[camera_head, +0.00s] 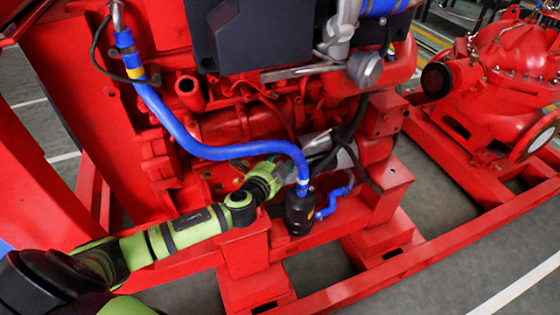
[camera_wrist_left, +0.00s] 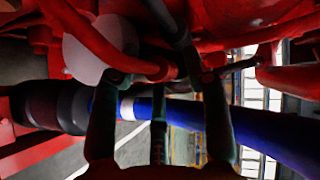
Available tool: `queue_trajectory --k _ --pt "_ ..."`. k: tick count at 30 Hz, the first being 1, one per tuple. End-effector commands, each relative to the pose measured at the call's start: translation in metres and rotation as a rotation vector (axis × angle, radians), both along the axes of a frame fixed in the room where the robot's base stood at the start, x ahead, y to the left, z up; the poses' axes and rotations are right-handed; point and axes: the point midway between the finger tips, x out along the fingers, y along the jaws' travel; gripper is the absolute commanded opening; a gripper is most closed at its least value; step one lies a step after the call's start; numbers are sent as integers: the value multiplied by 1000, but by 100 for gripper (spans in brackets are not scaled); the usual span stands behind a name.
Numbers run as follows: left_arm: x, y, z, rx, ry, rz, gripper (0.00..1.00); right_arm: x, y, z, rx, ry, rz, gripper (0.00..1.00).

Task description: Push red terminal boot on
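My left arm comes in from the left in the head view, and its gripper (camera_head: 288,172) is low at the engine's side, behind the blue hose. In the left wrist view the fingers of this gripper (camera_wrist_left: 162,82) stand apart at their bases. A red, curved, tube-like piece (camera_wrist_left: 118,58) runs down to their tips; I cannot tell whether it is the terminal boot or whether the fingers grip it. The boot and its terminal cannot be made out in the head view. My right gripper is not in view.
A blue hose (camera_head: 212,152) runs down to a black cylinder (camera_head: 300,214) close beside the gripper. Black cables (camera_head: 360,122) hang just right of it. The red engine frame (camera_head: 245,252) lies below. A red pump (camera_head: 510,85) stands at the right, with open floor beyond the rails.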

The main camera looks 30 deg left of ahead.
Motion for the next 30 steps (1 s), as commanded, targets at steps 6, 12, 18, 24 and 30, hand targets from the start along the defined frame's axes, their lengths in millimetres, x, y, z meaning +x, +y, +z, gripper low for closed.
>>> queue_trajectory --k 6,12,18,24,30 --pt "-18 -1 1 -1 4 -2 47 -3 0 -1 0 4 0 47" --pt "-58 -3 10 0 4 -3 47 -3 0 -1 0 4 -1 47" --pt "-94 -3 19 0 5 0 47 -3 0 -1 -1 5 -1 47" --pt "-113 -3 24 0 1 1 47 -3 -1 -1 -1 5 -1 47" --pt "-117 -3 26 0 0 2 47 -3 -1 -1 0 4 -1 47"
